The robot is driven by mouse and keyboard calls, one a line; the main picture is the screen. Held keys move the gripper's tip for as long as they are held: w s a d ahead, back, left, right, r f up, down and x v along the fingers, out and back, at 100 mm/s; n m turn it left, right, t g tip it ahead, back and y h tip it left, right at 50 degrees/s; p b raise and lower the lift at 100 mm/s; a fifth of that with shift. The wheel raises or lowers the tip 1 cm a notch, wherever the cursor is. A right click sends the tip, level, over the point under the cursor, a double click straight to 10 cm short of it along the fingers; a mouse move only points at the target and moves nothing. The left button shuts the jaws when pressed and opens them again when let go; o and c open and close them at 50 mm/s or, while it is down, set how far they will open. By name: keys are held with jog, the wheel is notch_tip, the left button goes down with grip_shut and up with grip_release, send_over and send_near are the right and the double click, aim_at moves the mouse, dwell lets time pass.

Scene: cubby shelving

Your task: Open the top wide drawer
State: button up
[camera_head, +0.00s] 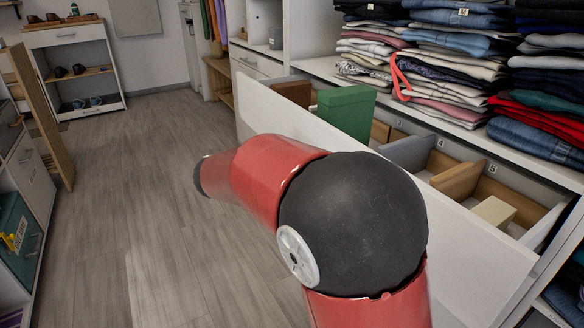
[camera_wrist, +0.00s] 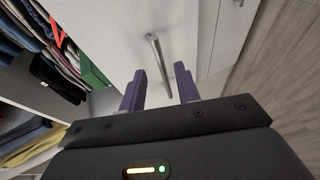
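The top wide drawer (camera_head: 465,245) stands pulled out from the shelving in the head view, its long white front toward the aisle and its inside showing. In the wrist view its white front (camera_wrist: 112,32) carries a metal bar handle (camera_wrist: 157,52). My gripper (camera_wrist: 160,70) has its two purple fingers apart, pointing at this front. The lower end of the bar shows between the fingertips; I cannot tell whether either finger touches it. The gripper is hidden in the head view, where my red and black arm covers part of the drawer front.
The drawer holds dividers, a green box (camera_head: 347,112) and a small cream box (camera_head: 493,212). Folded clothes (camera_head: 450,55) are stacked on the shelf above. The wooden floor (camera_head: 135,190) is clear. A white cabinet (camera_head: 30,180) stands at the left.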

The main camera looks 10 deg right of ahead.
jog(key=w+d+f+n+t, duration=0.1)
jog(key=w+d+f, duration=0.1)
jog(key=w, duration=0.5)
jog(key=shift+w+d+t+b, duration=0.25)
jog(key=shift+w+t+b, duration=0.05)
jog(key=shift+w, duration=0.1)
grip_shut()
